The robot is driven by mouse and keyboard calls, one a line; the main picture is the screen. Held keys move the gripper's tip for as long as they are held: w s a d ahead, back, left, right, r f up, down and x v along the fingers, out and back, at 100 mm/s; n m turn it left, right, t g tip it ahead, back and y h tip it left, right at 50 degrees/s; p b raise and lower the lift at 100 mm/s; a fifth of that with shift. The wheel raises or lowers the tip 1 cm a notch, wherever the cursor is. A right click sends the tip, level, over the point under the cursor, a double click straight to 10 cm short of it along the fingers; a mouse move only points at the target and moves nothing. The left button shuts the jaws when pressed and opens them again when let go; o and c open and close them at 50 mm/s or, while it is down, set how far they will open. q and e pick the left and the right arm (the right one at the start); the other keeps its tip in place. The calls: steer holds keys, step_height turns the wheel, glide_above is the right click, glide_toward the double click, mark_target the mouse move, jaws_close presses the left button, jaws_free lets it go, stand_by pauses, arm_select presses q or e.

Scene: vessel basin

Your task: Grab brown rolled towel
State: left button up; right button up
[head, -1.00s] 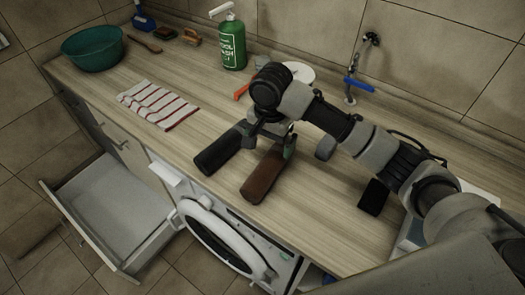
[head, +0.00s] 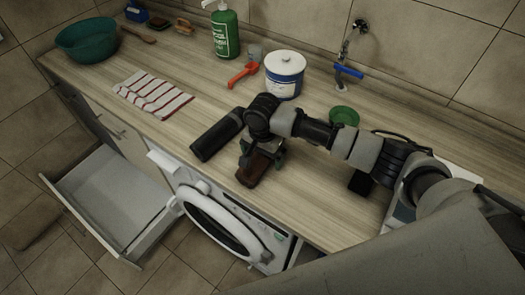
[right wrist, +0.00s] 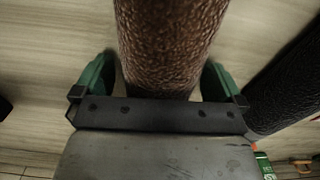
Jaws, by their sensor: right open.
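The brown rolled towel (head: 249,175) lies on the countertop near its front edge, partly hidden by my right gripper (head: 263,154). In the right wrist view the towel (right wrist: 172,40) runs between the two green fingers of my right gripper (right wrist: 158,80). The fingers are open, one on each side of the towel, with a small gap showing at the left. A dark rolled towel (head: 214,138) lies just to the left, and also shows at the right of the wrist view (right wrist: 290,80). My left gripper is not in view.
A striped cloth (head: 152,95), a teal basin (head: 87,42), a green bottle (head: 226,35), an orange-red tool (head: 242,74) and a white-blue tub (head: 284,76) stand or lie on the counter (head: 200,80). Below, a drawer (head: 110,205) is pulled out beside the washing machine (head: 215,222).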

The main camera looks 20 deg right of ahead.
steer(key=c, duration=1)
steer(key=shift+c, duration=0.2)
